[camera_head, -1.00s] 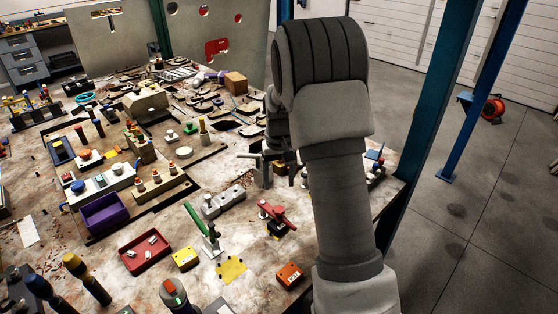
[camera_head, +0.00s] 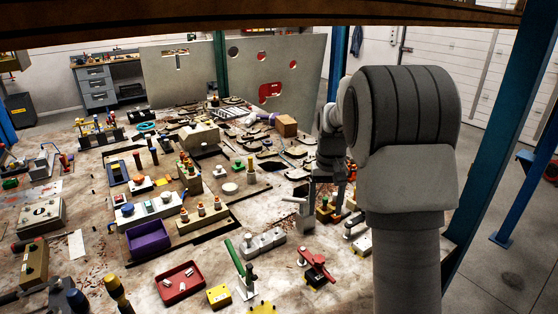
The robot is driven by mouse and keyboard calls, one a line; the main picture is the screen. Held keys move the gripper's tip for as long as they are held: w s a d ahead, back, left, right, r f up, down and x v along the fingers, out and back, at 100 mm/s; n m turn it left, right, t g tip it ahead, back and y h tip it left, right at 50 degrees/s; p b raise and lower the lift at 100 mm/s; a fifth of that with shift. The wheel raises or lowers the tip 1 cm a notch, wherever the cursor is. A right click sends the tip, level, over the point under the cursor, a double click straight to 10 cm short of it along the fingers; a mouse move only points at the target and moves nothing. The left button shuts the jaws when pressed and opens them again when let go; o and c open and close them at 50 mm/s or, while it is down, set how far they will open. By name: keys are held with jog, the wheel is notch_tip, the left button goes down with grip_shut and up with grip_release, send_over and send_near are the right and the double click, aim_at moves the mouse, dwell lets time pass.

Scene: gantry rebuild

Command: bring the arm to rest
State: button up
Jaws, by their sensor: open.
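My arm rises at the right of the head view, its thick grey links covering part of the bench's right side. My gripper (camera_head: 328,188) is small and dark in this view, partly hidden by the arm. It hangs over the right part of the workbench (camera_head: 215,262), beside a grey upright fixture (camera_head: 302,208). The jaws are open. I see nothing held between them, though the fingertips are hard to make out and I cannot tell how far they are above the bench.
A red toggle clamp (camera_head: 317,266), a green-handled clamp (camera_head: 240,268) and a red tray (camera_head: 180,283) stand at the front. A purple bin (camera_head: 148,238) is left of them. A blue post (camera_head: 490,150) stands right of the arm. An overhead beam (camera_head: 250,22) crosses the top.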

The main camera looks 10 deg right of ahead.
jog(key=s+a+r+n+t, duration=0.1)
jog(key=s+a+r, duration=0.25)
jog(key=s, duration=0.25)
jog(key=s+a+r+t, duration=0.2)
jog(key=s+r, duration=0.3)
jog(key=s, duration=0.2)
jog(key=s+a+r+n+t, duration=0.1)
jog(key=s+a+r, duration=0.25)
jog(key=s, duration=0.25)
jog(key=s+a+t, duration=0.1)
jog(key=s, duration=0.7)
jog(key=shift+s+a+f+t, duration=0.15)
jog(key=shift+s+f+t, duration=0.15)
jog(key=shift+f, duration=0.1)
jog(key=shift+w, duration=0.1)
